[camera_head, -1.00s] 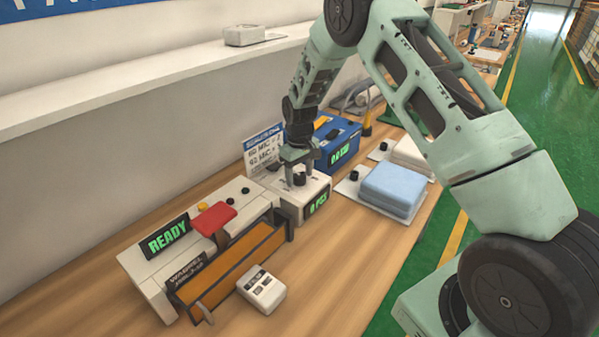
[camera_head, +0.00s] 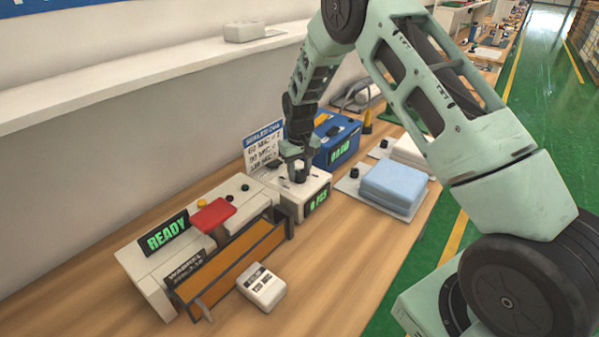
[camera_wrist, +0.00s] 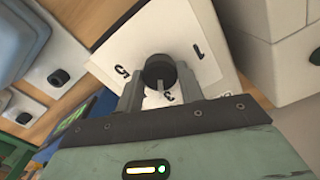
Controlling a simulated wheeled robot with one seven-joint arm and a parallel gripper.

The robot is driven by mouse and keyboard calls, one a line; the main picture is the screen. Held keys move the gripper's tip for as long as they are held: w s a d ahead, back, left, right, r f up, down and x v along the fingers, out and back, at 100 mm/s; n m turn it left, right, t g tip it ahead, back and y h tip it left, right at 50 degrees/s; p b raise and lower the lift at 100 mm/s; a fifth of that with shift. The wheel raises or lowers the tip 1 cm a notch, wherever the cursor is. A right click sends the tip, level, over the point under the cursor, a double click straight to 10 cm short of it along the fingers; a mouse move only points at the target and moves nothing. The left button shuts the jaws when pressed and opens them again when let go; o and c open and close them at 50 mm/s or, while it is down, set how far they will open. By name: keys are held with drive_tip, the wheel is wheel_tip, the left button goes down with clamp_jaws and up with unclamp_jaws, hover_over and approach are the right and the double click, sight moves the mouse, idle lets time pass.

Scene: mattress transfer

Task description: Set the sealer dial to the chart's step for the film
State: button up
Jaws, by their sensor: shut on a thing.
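A black dial knob (camera_wrist: 159,71) stands on a white plate (camera_wrist: 205,75) with the figures 1, 3 and 5 visible around it. My gripper (camera_head: 298,172) points down over the white dial box (camera_head: 291,208), and its two fingers are shut on the knob from either side. Its fingers hide part of the plate, and I cannot tell the knob's exact setting. The sealer (camera_head: 150,262) shows a green READY display. The chart (camera_head: 262,150) stands behind the dial box, with rows in MIC partly hidden by my arm. The white film box (camera_head: 258,291) carries a label that seems to read 120 MIC.
A blue box (camera_head: 345,150) with a green display stands behind the dial box. A light blue block (camera_head: 393,187) lies on a white plate to the right. The sealer's red pad (camera_head: 212,214) and orange bed are left of my gripper.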

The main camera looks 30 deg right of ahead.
sight(300, 172)
drive_tip(key=m, duration=0.3)
drive_tip(key=shift+m+b, duration=0.3)
drive_tip(key=shift+b, duration=0.05)
drive_tip(key=shift+m, duration=1.8)
drive_tip(key=o, duration=1)
wheel_tip(300, 172, up, 18)
drive_tip(key=b, duration=0.3)
drive_tip(key=shift+f, duration=0.25)
